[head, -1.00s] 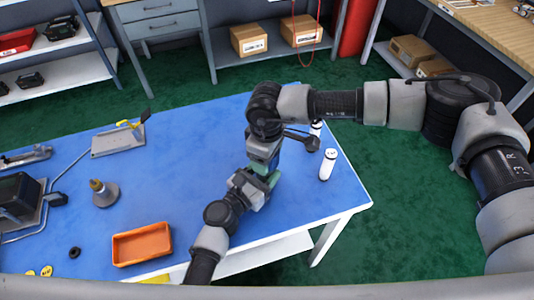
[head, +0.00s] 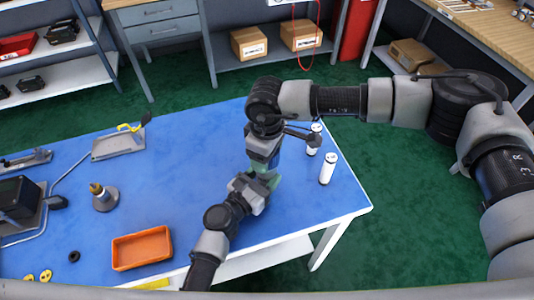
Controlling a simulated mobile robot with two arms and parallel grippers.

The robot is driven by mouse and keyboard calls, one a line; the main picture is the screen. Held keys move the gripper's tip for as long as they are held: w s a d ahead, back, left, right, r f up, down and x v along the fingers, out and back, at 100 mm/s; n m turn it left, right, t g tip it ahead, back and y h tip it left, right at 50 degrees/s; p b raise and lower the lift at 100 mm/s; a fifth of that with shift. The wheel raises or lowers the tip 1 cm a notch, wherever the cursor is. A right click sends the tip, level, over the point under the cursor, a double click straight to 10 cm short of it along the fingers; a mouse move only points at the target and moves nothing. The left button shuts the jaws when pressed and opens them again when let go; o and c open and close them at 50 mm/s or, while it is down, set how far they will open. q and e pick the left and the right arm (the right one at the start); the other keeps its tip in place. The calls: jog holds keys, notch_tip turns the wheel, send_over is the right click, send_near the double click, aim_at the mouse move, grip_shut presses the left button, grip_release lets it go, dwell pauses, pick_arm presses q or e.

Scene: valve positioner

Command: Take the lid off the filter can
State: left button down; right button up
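A greenish can (head: 274,181), which I take to be the filter can, stands near the right end of the blue table. Most of it is hidden behind my grippers, and I cannot make out its lid. My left gripper (head: 262,185) reaches in from the front and is at the can's side. My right gripper (head: 264,165) points down from above, over the top of the can. The fingertips of both are too small and covered to tell whether they are open or shut.
Two white cylinders (head: 327,169) (head: 314,139) stand right of the grippers, near the table edge. An orange tray (head: 142,248) is at the front. A grey cone-shaped fitting (head: 104,198) stands at left. The table's middle is clear.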

jog(key=shift+r, duration=2)
pick_arm(q)
jog(key=shift+c, duration=1.7)
grip_release()
